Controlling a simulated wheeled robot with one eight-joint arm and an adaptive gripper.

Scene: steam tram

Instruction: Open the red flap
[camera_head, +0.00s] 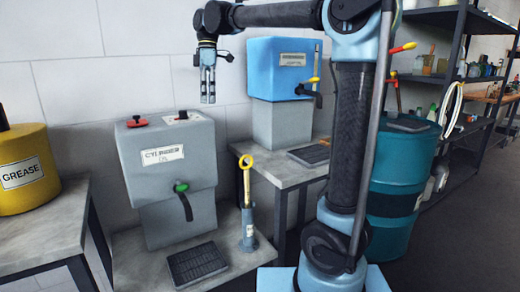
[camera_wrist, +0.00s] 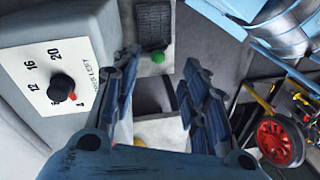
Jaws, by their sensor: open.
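A grey box labelled "CYLINDER" (camera_head: 163,160) stands on a low table in the head view. A small flat red part (camera_head: 137,122), which looks like the red flap, lies on its top at the left; I cannot tell its exact position. My gripper (camera_head: 208,92) points down above and to the right of the box, apart from it. In the wrist view my gripper (camera_wrist: 160,95) has its two fingers spread with nothing between them. A white dial plate (camera_wrist: 55,80) with a black and red knob shows there at the left. I cannot make out the red flap in the wrist view.
A black knob (camera_head: 181,116) is on the box's top right, and a green-and-black lever (camera_head: 183,198) on its front. A yellow-handled pump (camera_head: 247,200) stands beside it. A blue box (camera_head: 283,68), a yellow grease drum (camera_head: 24,167) and a teal barrel (camera_head: 398,170) flank it.

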